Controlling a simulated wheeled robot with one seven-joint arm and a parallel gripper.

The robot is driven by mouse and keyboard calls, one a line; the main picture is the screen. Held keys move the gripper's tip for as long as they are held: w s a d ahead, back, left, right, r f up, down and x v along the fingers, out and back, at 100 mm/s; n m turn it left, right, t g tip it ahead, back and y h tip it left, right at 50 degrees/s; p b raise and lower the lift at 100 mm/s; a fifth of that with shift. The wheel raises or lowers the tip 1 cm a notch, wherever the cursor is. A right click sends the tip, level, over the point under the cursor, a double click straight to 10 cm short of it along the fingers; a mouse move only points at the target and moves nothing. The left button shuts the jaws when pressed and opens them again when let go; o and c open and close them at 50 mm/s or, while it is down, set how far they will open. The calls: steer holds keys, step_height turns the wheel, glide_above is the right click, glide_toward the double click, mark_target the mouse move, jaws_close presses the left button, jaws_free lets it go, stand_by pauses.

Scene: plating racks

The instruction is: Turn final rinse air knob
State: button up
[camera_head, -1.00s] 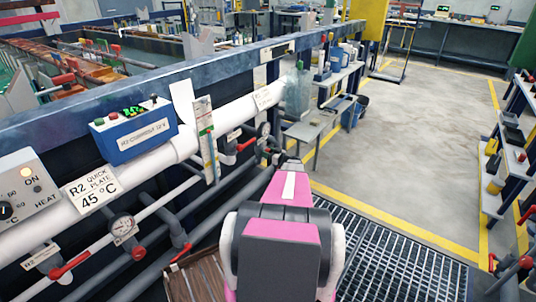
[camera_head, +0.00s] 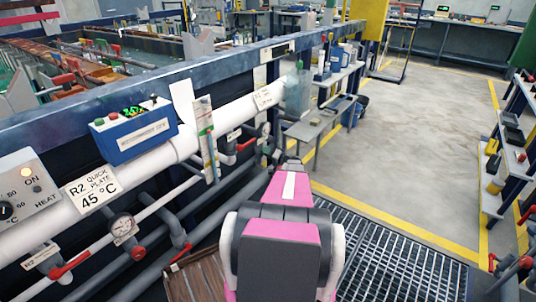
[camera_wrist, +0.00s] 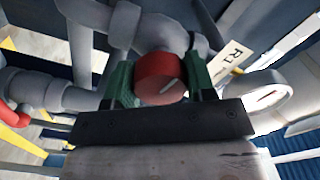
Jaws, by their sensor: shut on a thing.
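The knob is on grey pipework. In the head view my pink and grey arm hides my gripper and this knob.
A round gauge (camera_wrist: 262,97) and a tag (camera_wrist: 232,57) are right of the knob in the wrist view. In the head view white and grey pipes, a blue control box (camera_head: 134,135) and a gauge (camera_head: 123,226) line the left. Open floor (camera_head: 400,150) lies to the right.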

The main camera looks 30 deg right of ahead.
steer(key=m, duration=0.4)
steer(key=shift+m, duration=0.3)
steer(key=m, duration=0.4)
steer(key=shift+m, duration=0.3)
steer(key=o, duration=0.9)
steer(key=shift+s, duration=0.1)
steer(key=v, duration=1)
steer(key=shift+s+d, duration=0.15)
steer(key=shift+s, duration=0.25)
